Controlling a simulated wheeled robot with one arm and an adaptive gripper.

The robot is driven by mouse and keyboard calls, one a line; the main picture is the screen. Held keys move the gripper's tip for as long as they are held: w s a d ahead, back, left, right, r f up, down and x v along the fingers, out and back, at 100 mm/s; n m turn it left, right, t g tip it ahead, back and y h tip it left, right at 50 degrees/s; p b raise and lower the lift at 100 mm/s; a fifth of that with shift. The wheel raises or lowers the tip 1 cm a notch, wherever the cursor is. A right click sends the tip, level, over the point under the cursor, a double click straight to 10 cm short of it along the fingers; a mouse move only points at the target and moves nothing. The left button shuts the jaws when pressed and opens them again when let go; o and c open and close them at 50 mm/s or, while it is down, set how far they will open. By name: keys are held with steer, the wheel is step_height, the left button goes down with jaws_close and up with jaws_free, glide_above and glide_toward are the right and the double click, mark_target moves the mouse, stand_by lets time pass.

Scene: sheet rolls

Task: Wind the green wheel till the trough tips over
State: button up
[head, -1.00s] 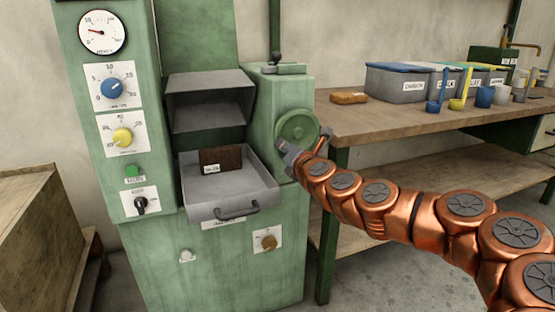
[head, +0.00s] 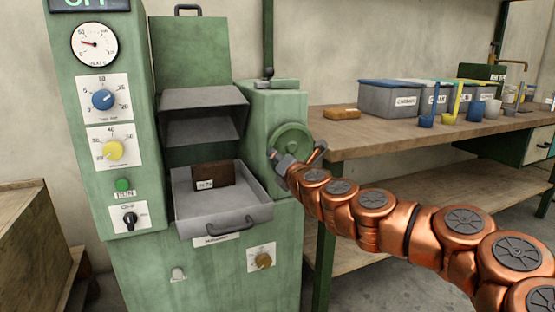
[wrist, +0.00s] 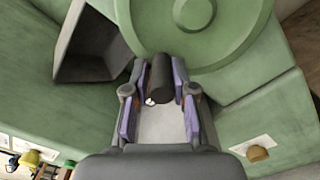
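The green wheel (head: 291,142) is on the right flank of the green machine; its broad rim and hub also fill the top of the wrist view (wrist: 200,30). A dark cylindrical handle (wrist: 158,78) stands out from its lower left part. My gripper (head: 285,163) is at that handle, its purple-padded fingers (wrist: 160,85) close against both sides of it. The grey trough (head: 203,112) hangs tilted above a grey pull-out tray (head: 245,212). In the tray a brown labelled block (head: 210,176) leans upright. My fingers hide part of the wheel's lower edge.
A wooden bench (head: 370,142) right of the machine carries an orange-brown block (head: 341,113), grey bins (head: 390,99) and several cups. My arm passes in front of the bench. A wooden crate (head: 35,245) stands at the left. Knobs (head: 103,100) line the machine's left column.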

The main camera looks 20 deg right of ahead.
steer(key=o, duration=0.3)
steer(key=shift+d, duration=0.15)
steer(key=shift+s+d, duration=0.15)
steer(key=shift+s, duration=0.3)
steer(key=s, duration=1.1)
steer(key=shift+d, duration=0.3)
